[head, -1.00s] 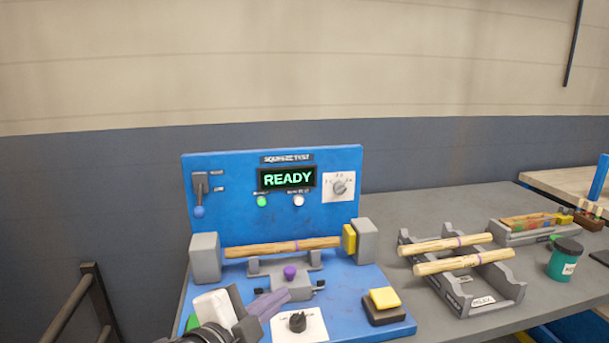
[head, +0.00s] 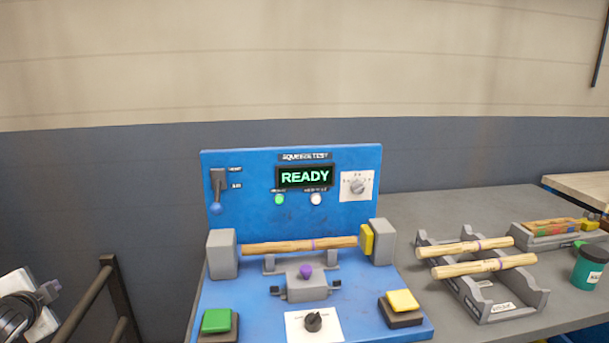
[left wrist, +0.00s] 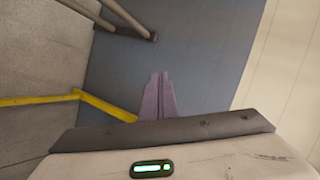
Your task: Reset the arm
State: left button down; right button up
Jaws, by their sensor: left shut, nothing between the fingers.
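My left gripper shows in the left wrist view (left wrist: 158,92) with its two purple fingers together and nothing between them. It points toward the grey wall, away from the bench. My right gripper is in neither view. The blue squeeze test machine (head: 250,215) reads READY with a green lamp lit. A wooden rod (head: 300,245) lies level between its grey block and yellow pad, above a grey support with a purple knob (head: 305,271).
The machine carries a green button (head: 216,320), a yellow button (head: 403,300), a black dial (head: 313,321) and a blue-tipped lever (head: 216,207). Two rods lie on a grey rack (head: 490,311) at right, near a teal jar (head: 590,268). A dark railing (head: 90,300) stands at left.

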pick_arm(q)
jog(key=s+a+y, duration=0.1)
jog(key=s+a, duration=0.1)
jog(key=a, duration=0.3)
jog(key=w+d+r+n+t+h, duration=0.1)
jog(key=w+d+r+n+t, duration=0.25)
jog(key=r, duration=0.35)
jog(key=s+d+f+g+h, duration=0.1)
jog(key=s+d+f+h, duration=0.3)
jog(key=d+f, duration=0.8)
jog(key=s+d+f+g+h, duration=0.2)
jog(key=s+d+f, duration=0.65)
jog(key=f, duration=0.65)
jog(key=s+d+f+n+g+h, duration=0.1)
jog(key=s+d+f, duration=0.3)
jog(key=s+d, duration=0.5)
jog(key=s+d+f+n+g+h, duration=0.1)
jog(key=s+d+f, duration=0.3)
jog(key=s+d, duration=0.6)
jog(key=d+g+h, duration=0.1)
jog(key=d, duration=0.3)
jog(key=shift+f+n, duration=0.2)
jog(key=shift+n, duration=0.15)
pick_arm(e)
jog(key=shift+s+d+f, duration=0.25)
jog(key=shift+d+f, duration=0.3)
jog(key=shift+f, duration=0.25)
